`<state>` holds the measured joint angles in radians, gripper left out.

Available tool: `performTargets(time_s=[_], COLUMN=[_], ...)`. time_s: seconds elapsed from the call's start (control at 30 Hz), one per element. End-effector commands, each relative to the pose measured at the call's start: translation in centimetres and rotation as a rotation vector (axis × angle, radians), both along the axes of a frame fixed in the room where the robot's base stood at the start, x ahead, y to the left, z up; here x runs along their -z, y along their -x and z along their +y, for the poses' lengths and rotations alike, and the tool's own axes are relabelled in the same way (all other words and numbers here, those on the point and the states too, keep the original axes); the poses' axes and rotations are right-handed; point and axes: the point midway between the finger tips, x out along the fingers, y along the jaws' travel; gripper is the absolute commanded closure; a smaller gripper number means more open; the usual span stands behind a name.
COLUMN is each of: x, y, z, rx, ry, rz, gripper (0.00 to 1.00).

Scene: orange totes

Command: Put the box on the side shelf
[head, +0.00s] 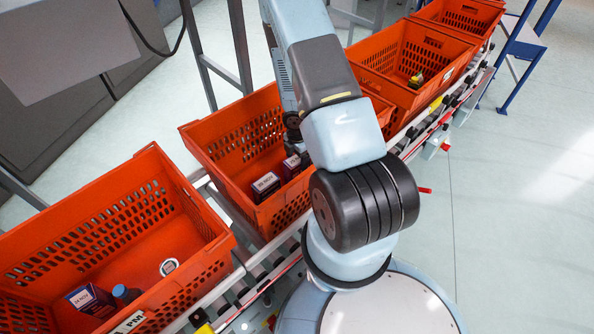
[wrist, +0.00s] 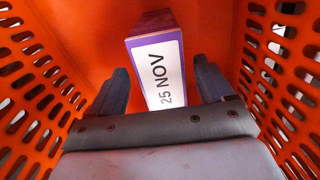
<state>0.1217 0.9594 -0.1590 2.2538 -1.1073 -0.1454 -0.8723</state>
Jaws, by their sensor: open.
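A purple-edged box (wrist: 158,72) with a white "25 NOV" label lies in an orange tote, seen in the wrist view. My gripper (wrist: 161,75) is open, with one finger on each side of the box and visible gaps between. In the head view, my gripper is low inside the middle orange tote (head: 235,122), largely hidden by my arm. Two small labelled boxes show there, one near my gripper (head: 292,164) and one further left (head: 265,184). A blue-framed stand with a pale shelf (head: 524,42) is at the upper right; I cannot tell whether it is the side shelf.
The totes stand in a row on a roller conveyor (head: 262,268). The near-left tote (head: 205,280) holds a box, a bottle and a round item. Another tote (head: 430,42) behind my arm holds a small item. Grey posts (head: 240,45) rise behind the row. Floor at right is clear.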

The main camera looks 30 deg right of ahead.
Motion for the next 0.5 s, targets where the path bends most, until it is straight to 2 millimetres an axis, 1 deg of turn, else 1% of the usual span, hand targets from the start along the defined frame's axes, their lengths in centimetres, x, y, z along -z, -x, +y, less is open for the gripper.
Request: performTargets(time_s=[0.1, 0.3, 0.5], x=[1.5, 3.3, 3.9], y=[0.2, 0.2, 0.2], z=[0.1, 0.1, 0.0], rx=[-0.003, -0.002, -0.002], ry=[0.002, -0.001, 0.000], rz=[0.003, 0.001, 0.001], gripper=[0.19, 0.19, 0.19])
